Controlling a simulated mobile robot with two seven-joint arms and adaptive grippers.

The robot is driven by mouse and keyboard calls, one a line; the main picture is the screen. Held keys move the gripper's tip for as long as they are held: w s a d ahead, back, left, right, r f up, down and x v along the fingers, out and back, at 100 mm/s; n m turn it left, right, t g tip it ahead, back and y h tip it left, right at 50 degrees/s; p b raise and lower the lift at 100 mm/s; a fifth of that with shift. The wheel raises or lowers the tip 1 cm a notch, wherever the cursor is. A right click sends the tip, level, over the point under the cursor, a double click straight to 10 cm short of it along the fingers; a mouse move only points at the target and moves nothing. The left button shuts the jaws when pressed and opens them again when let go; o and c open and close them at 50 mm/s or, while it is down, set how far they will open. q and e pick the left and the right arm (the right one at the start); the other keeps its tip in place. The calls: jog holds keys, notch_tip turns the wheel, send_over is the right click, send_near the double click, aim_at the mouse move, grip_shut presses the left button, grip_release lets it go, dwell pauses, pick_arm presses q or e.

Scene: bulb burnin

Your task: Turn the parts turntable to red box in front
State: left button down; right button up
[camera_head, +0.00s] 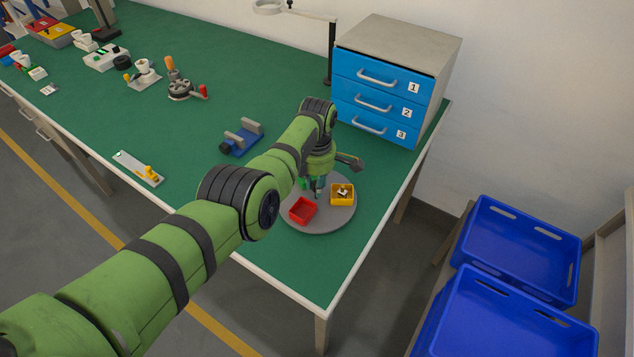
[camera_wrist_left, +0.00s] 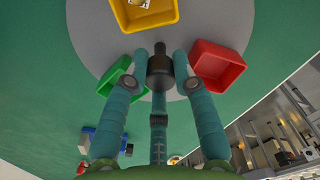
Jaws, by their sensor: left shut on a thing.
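The parts turntable (camera_head: 322,223) is a grey disc near the right end of the green bench. It carries a red box (camera_head: 302,210) at the near left, a yellow box (camera_head: 342,196) with small parts in it at the right, and a green box mostly hidden behind my arm in the head view. In the left wrist view the green box (camera_wrist_left: 116,77), the yellow box (camera_wrist_left: 145,14) and the empty red box (camera_wrist_left: 217,66) all show. My left gripper (camera_wrist_left: 160,72) is shut on the dark centre knob (camera_wrist_left: 159,66), its fingers between the green and red boxes.
A blue drawer cabinet (camera_head: 390,85) stands behind the turntable. A blue fixture (camera_head: 241,139) lies to its left. Blue crates (camera_head: 515,250) stand off the bench's right end. The bench's front corner is clear.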

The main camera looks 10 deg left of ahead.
dwell(0.6)
pick_arm(q)
jog(key=c, duration=1)
grip_release()
jog(key=shift+r, duration=0.1)
notch_tip(320, 180, up, 12)
jog(key=shift+f, duration=0.1)
